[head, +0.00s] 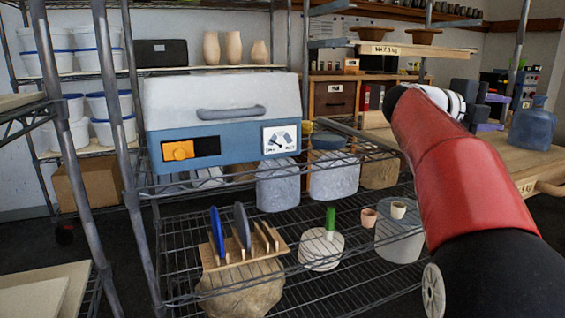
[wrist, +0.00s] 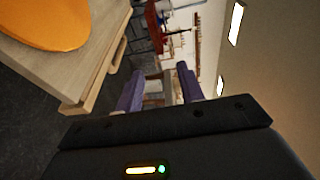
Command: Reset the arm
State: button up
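My red and black arm reaches up from the lower right of the head view. My gripper (head: 496,112) is at its far end, dark with purple fingers, pointing right above a wooden table. In the wrist view the two purple fingers of my gripper (wrist: 160,88) stand apart, with only background between them. It is open and holds nothing. The wrist picture is turned on its side, and the room shows beyond the fingers.
A wire rack (head: 300,255) with a blue and white kiln-like box (head: 222,120) stands left of my arm. A blue jug (head: 533,123) stands on the wooden table (head: 545,170), right of my gripper. An orange round thing (wrist: 48,22) lies on a wooden top.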

jog(key=w+a+r+n+t+y, duration=0.25)
jog(key=a+r+n+t, duration=0.35)
jog(key=n+t, duration=0.55)
jog(key=s+a+f+n+t+y, duration=0.4)
jog(key=a+f+n+y, duration=0.6)
jog(key=a+n+y, duration=0.4)
jog(key=s+a+f+n+g+y, duration=0.1)
jog(key=s+a+f+n+g, duration=0.3)
jog(key=f, duration=0.3)
jog(key=s+a+f+n+g+y, duration=0.2)
jog(key=s+a+f, duration=0.1)
jog(key=s+f, duration=0.4)
jog(key=s+d+f+n+g+h, duration=0.1)
jog(key=s+f+g, duration=0.5)
jog(key=s+f, duration=0.7)
notch_tip(320, 180, down, 2)
jog(key=shift+s+f+n+h, duration=0.15)
jog(key=shift+s+n+h, duration=0.25)
jog(key=shift+n+h, duration=0.4)
jog(key=shift+g, duration=0.25)
